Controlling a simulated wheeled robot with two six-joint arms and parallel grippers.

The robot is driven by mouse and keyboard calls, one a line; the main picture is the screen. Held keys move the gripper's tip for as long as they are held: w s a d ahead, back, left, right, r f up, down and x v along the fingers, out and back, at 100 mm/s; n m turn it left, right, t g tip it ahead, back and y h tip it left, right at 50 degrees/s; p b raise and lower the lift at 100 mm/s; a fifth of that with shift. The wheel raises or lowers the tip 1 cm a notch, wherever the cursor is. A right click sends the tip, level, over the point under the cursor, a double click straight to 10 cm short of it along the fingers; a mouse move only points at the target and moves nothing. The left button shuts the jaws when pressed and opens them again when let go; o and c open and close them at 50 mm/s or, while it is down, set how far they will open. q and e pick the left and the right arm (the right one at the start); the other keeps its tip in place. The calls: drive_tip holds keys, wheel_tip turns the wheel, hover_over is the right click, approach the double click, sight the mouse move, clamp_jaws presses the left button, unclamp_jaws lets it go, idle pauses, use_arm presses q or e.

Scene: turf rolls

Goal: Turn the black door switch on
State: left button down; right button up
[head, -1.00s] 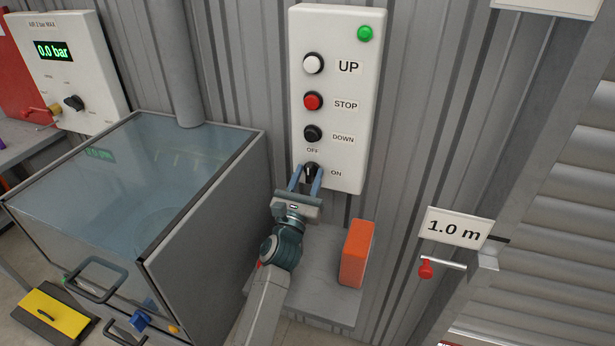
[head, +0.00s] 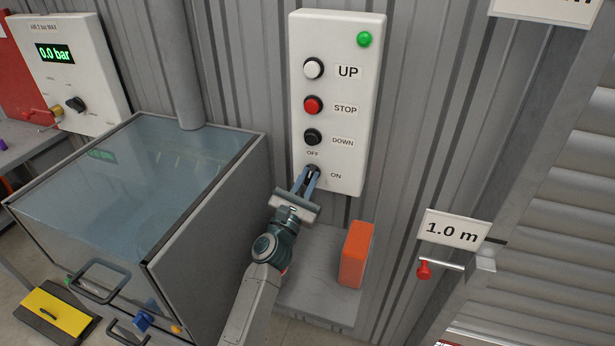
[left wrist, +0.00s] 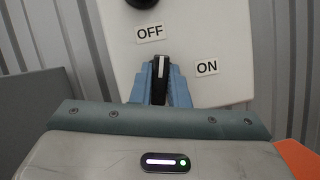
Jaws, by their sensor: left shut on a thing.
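The black door switch (head: 313,169) is a rotary knob at the bottom of the white control panel (head: 345,100), between the labels OFF and ON. In the left wrist view the knob (left wrist: 160,72) shows a white pointer line, close to upright, towards OFF. My left gripper (head: 310,178) has its blue fingers shut on the knob's sides; its fingers also show in the left wrist view (left wrist: 161,85). The fingers hide part of the knob in the head view. My right gripper is not in view.
Above the switch are the DOWN (head: 313,137), STOP (head: 313,105) and UP (head: 314,68) buttons and a lit green lamp (head: 364,39). An orange block (head: 355,255) stands on a grey shelf at the right. A glass-topped cabinet (head: 140,200) stands at the left.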

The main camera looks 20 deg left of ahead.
use_arm(q)
drive_tip(key=m+g+h+p, duration=0.1)
drive_tip(key=m, duration=0.2)
drive_tip(key=m+g+h+p, duration=0.1)
drive_tip(key=m, duration=0.2)
drive_tip(key=m+h, duration=0.1)
drive_tip(key=m, duration=0.3)
drive_tip(key=shift+r+g+h+p, duration=0.1)
drive_tip(key=shift+g+h+p, duration=0.3)
drive_tip(key=m+g+p, duration=0.1)
drive_tip(key=m, duration=0.1)
drive_tip(key=m+g+p, duration=0.1)
drive_tip(key=m, duration=0.2)
drive_tip(key=shift+m+h, duration=0.3)
drive_tip(key=shift+h, duration=0.1)
drive_tip(key=shift+m+g+p, duration=0.5)
drive_tip(key=shift+m+p, duration=0.05)
drive_tip(key=shift+m, duration=0.55)
drive_tip(key=shift+y, duration=0.3)
drive_tip(key=c, duration=1.4)
unclamp_jaws()
